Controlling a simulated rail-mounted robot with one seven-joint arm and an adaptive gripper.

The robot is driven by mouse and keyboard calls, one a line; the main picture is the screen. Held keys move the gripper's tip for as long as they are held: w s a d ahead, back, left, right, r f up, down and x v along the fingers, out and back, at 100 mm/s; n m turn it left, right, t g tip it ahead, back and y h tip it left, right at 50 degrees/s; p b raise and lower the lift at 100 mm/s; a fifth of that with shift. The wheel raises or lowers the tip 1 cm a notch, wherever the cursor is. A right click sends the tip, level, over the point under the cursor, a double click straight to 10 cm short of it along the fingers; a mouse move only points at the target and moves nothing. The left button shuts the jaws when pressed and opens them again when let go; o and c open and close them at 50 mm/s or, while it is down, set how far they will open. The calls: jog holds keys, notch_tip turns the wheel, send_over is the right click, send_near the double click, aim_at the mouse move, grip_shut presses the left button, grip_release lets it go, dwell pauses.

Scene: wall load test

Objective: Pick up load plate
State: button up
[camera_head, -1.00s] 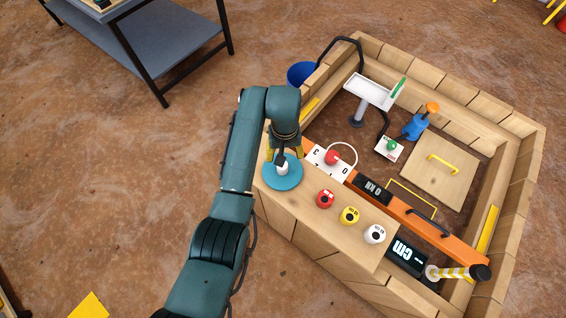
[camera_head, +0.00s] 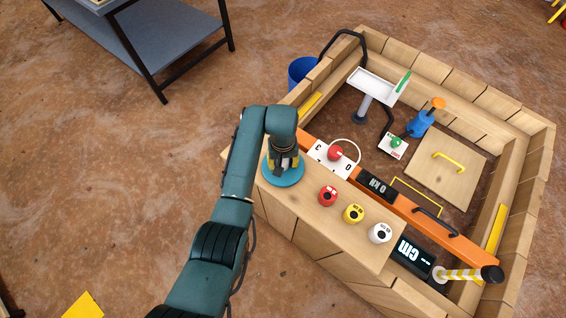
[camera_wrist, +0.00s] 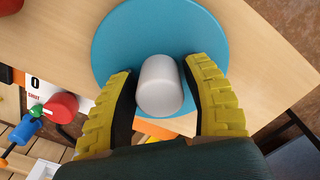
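The load plate (camera_head: 283,177) is a flat blue disc lying on the wooden ledge at its left end. In the wrist view the disc (camera_wrist: 130,45) has an upright grey-white cylindrical knob (camera_wrist: 160,86) at its middle. In the wrist view my gripper (camera_wrist: 164,95) is open, with one yellow-ribbed finger on each side of the knob. A gap shows between the knob and both fingers.
Red (camera_head: 327,195), yellow (camera_head: 353,213) and white (camera_head: 380,233) round knobs stand on the ledge right of the plate. An orange beam (camera_head: 451,238) with a display (camera_head: 377,186) runs behind them. A blue bucket (camera_head: 303,71) stands behind the plate.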

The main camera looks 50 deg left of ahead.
grip_shut()
jog(key=shift+r, duration=0.15)
